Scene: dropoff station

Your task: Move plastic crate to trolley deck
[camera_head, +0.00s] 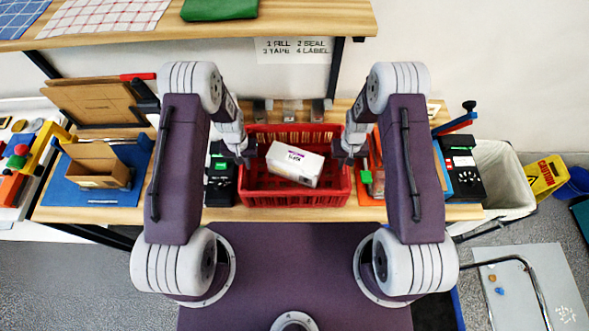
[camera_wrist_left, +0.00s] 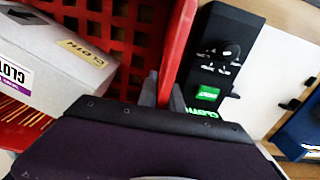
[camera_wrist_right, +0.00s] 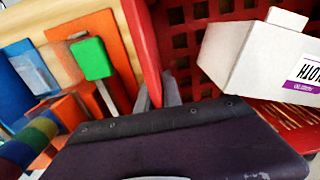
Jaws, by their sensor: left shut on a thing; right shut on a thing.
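The red plastic crate (camera_head: 290,200) is at the front middle of the wooden table, with a white box labelled CLOTH (camera_head: 294,163) lying in it. My left gripper (camera_head: 243,156) is shut on the crate's left wall; the left wrist view shows the red wall (camera_wrist_left: 178,50) between its fingers. My right gripper (camera_head: 345,156) is shut on the crate's right wall, which also shows in the right wrist view (camera_wrist_right: 145,45). I cannot tell whether the crate touches the table. The trolley deck cannot be made out for sure; a grey flat platform (camera_head: 530,285) with a tubular handle stands on the floor at right.
An orange tray (camera_head: 371,180) with a green-handled tool is close on the right. A cardboard box (camera_head: 97,165) is on a blue mat at left. A bin (camera_head: 500,180) and a yellow caution sign (camera_head: 545,176) are at right.

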